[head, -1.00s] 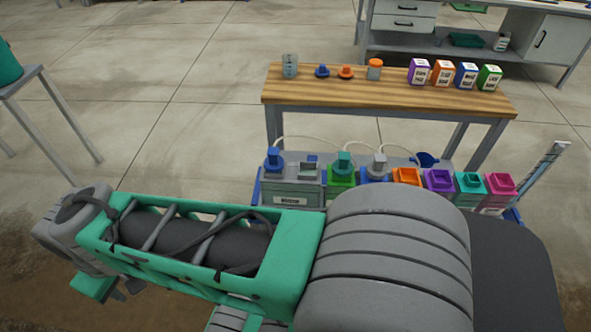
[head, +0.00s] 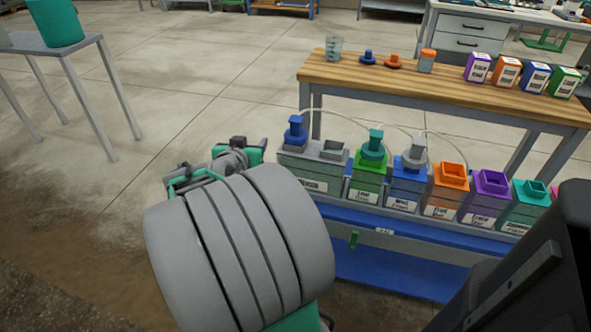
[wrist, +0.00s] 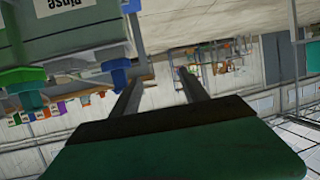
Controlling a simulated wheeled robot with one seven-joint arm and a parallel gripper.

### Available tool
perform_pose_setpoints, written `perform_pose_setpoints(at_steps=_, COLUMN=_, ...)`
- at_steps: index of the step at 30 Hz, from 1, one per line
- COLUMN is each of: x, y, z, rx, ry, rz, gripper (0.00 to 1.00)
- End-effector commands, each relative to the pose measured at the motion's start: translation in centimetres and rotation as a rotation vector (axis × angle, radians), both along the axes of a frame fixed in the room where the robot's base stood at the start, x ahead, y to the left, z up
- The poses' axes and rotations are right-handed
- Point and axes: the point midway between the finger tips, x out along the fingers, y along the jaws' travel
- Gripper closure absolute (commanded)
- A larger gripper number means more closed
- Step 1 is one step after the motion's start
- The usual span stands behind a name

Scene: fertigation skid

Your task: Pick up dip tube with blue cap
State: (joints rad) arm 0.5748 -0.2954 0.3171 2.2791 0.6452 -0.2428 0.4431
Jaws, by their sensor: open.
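The dip tube with the blue cap (head: 296,130) stands upright in the left opening of the grey rinse tank (head: 312,172). A pale hose runs from it; its lower part is hidden inside the tank. In the wrist view, which is upside down, the blue cap (wrist: 117,74) shows below the rinse tank (wrist: 70,32), left of my fingers. My gripper (wrist: 160,74) is open, with nothing between its two fingers, and apart from the cap. In the head view my arm reaches to just left of the tank, and the fingers cannot be made out.
Green-capped (head: 373,145) and grey-capped (head: 414,153) dip tubes stand in the tanks to the right. Orange (head: 449,185) and purple (head: 487,195) tanks follow. A wooden bench (head: 420,88) with bottles and caps is behind. Open floor (head: 190,95) lies left.

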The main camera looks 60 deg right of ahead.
Motion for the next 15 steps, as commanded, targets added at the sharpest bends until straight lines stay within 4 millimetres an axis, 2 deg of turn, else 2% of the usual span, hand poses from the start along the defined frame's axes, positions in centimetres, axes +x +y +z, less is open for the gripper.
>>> perform_pose_setpoints(at_steps=1, x=-2.4, y=-2.8, z=-2.9, rx=-0.089, ry=-0.027, rz=-0.069, gripper=0.47)
perform_pose_setpoints(at_steps=3, x=-4.8, y=-5.3, z=-2.4, rx=-0.203, ry=-0.057, rz=-0.127, gripper=0.47)
perform_pose_setpoints(at_steps=6, x=-6.9, y=-7.0, z=-1.6, rx=-0.303, ry=-0.075, rz=-0.165, gripper=0.47)
perform_pose_setpoints(at_steps=9, x=-7.4, y=-8.2, z=-0.8, rx=-0.337, ry=-0.08, rz=-0.174, gripper=0.47)
perform_pose_setpoints(at_steps=15, x=-6.9, y=-10.9, z=-0.6, rx=-0.339, ry=-0.08, rz=-0.173, gripper=0.47)
